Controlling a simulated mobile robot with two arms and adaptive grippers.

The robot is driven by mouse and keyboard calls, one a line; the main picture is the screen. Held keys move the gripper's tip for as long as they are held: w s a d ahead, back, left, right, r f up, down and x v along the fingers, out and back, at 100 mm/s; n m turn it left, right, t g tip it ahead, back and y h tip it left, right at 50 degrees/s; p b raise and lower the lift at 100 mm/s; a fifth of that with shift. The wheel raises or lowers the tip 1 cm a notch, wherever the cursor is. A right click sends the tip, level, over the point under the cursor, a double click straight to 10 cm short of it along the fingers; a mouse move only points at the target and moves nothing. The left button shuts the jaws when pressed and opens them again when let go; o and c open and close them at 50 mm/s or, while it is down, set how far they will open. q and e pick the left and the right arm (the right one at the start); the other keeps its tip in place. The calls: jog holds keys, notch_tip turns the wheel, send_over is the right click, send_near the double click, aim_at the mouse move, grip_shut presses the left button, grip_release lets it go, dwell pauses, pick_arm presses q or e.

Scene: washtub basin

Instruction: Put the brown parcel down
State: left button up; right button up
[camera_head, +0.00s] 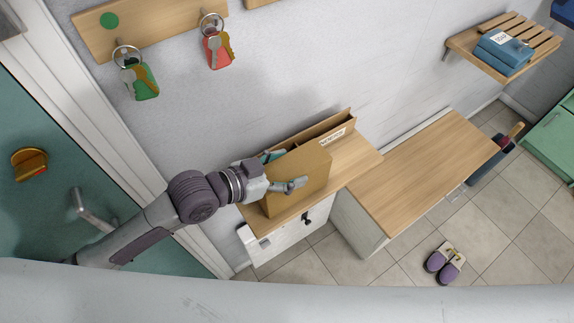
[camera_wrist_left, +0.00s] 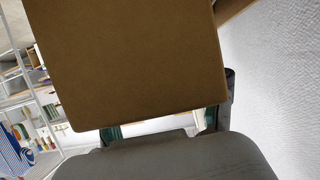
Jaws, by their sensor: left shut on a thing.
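The brown parcel (camera_head: 300,182) is a plain box at the left part of a wooden cabinet top (camera_head: 354,165) in the head view. My left gripper (camera_head: 280,172) is shut on the parcel from its left side, one finger showing across its near face. In the left wrist view the parcel (camera_wrist_left: 130,60) fills the upper middle, with a finger (camera_wrist_left: 225,105) beside its right edge. I cannot tell whether the parcel's underside touches the top. My right gripper does not show.
A labelled wooden letter holder (camera_head: 325,130) stands behind the parcel against the wall. A bare, lower wooden bench (camera_head: 425,170) is to the right. Keys (camera_head: 218,48) hang on a board above. A teal door (camera_head: 60,130) is at left; slippers (camera_head: 445,262) lie on the floor.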

pick_arm(q)
jog(key=shift+f, duration=0.1)
jog(key=o, duration=1.8)
jog(key=b+v, duration=0.2)
jog(key=v, duration=1)
jog(key=shift+s, duration=0.1)
